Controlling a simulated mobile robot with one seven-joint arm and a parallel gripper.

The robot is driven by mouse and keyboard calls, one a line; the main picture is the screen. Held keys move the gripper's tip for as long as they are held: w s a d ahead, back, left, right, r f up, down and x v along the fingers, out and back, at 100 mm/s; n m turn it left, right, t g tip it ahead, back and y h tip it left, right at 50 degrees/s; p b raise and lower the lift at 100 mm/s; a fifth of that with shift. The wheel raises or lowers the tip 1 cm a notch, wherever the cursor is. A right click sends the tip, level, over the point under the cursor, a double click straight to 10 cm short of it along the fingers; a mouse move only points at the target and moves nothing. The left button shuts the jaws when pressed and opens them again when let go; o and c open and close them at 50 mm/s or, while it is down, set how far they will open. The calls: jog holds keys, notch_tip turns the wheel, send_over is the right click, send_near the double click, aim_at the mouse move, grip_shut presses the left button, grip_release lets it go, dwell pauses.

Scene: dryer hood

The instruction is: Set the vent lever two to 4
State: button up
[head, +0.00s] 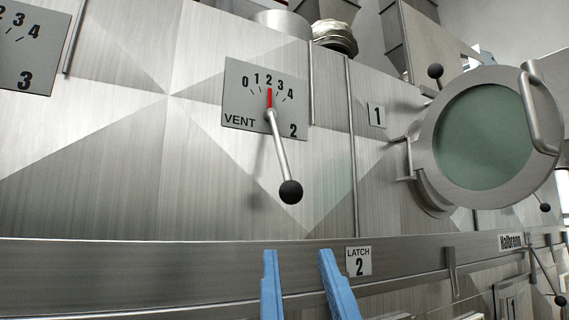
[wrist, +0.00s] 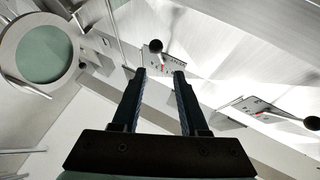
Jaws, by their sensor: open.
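The vent 2 plate (head: 240,95) is on the steel hood wall, with a scale from 0 to 4. Its red pointer (head: 269,98) stands upright at about 2. The vent lever two hangs down and slightly right from the plate, ending in a black ball knob (head: 290,192). My gripper (head: 298,255) shows as two blue fingers below the knob, open and apart from it. In the wrist view, my gripper (wrist: 160,73) is open and empty, with a black knob (wrist: 155,46) and its plate just beyond the fingertips.
A round glass door (head: 485,138) with a handle juts out at the right. A vent 3 plate (head: 22,45) is at the upper left. A latch 2 label (head: 358,261) is on the ledge below. The wall around the lever is clear.

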aim_at(286, 167)
jog(key=w+d+r+n+g+y+p, duration=0.1)
jog(key=d+r+n+g+y+p, duration=0.1)
jog(key=r+g+p, duration=0.35)
jog(key=w+d+r+n+g+y+p, duration=0.1)
jog(key=r+n+g+y+p, duration=0.1)
jog(key=r+p, duration=0.7)
jog(key=w+a+f+p, duration=0.1)
jog(key=w+p, duration=0.1)
jog(key=w, duration=0.1)
jog(key=w+a+p, duration=0.1)
jog(key=w+p, duration=0.1)
jog(key=w, duration=0.2)
jog(key=w+a+f+p, duration=0.1)
jog(key=w+a+p, duration=0.1)
jog(key=w, duration=0.2)
jog(key=shift+f, duration=0.3)
jog(key=shift+w+a+f+p, duration=0.15)
jog(key=shift+w+p, duration=0.15)
jog(key=shift+w, duration=0.25)
grip_shut()
